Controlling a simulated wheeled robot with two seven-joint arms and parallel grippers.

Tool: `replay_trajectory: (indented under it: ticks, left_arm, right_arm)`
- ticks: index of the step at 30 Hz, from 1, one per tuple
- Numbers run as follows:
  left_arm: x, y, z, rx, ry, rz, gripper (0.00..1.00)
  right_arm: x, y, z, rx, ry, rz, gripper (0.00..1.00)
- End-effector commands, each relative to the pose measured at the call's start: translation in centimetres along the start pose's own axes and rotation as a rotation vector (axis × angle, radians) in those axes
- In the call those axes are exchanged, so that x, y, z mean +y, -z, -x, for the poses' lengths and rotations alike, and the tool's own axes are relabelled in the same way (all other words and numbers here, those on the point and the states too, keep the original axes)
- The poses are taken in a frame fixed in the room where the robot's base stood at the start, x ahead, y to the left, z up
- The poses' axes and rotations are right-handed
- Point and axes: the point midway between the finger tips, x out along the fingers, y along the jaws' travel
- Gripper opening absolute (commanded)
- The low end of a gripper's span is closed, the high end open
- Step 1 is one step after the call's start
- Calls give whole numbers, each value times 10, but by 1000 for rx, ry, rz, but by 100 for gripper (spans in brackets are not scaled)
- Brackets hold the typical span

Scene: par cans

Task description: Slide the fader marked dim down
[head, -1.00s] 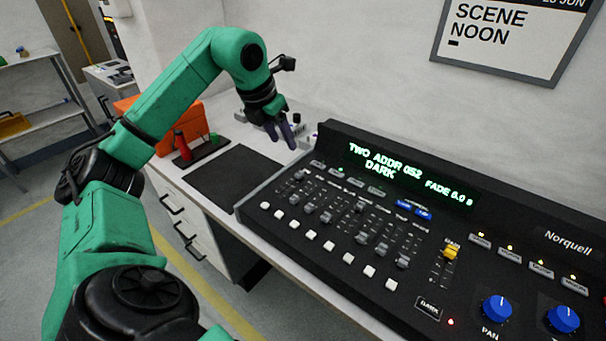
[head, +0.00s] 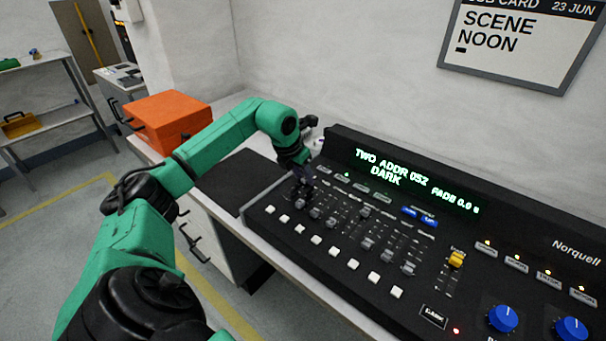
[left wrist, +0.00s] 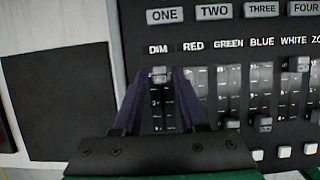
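The fader marked DIM (left wrist: 159,74) is at the left end of the fader row in the left wrist view. Its grey cap sits at the top of its slot, just under the DIM label. My left gripper (left wrist: 158,72) is open, with one dark finger on each side of the cap and a small gap to it. In the head view my left gripper (head: 302,186) is down at the left end of the black console (head: 470,213) and hides the DIM fader. My right gripper is not in view.
More faders, RED (left wrist: 193,74) to WHITE (left wrist: 297,64), stand close to the right of DIM. White buttons (head: 317,240) line the console's front. A flat black mat (head: 232,185) and an orange case (head: 172,118) lie to the left.

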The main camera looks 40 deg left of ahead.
Motion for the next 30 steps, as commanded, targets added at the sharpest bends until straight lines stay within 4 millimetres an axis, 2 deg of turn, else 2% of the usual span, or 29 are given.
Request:
replay_trajectory:
  ticks: [1, 2, 3, 30]
  left_arm:
    - [0, 0, 0, 0, 0, 0, 18]
    - [0, 0, 0, 0, 0, 0, 7]
    - [0, 0, 0, 0, 0, 0, 0]
    - [0, 0, 1, -1, 0, 1, 0]
  right_arm:
    - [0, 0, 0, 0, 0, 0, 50]
    - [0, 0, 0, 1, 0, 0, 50]
    - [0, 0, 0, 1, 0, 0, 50]
    - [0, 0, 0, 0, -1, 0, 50]
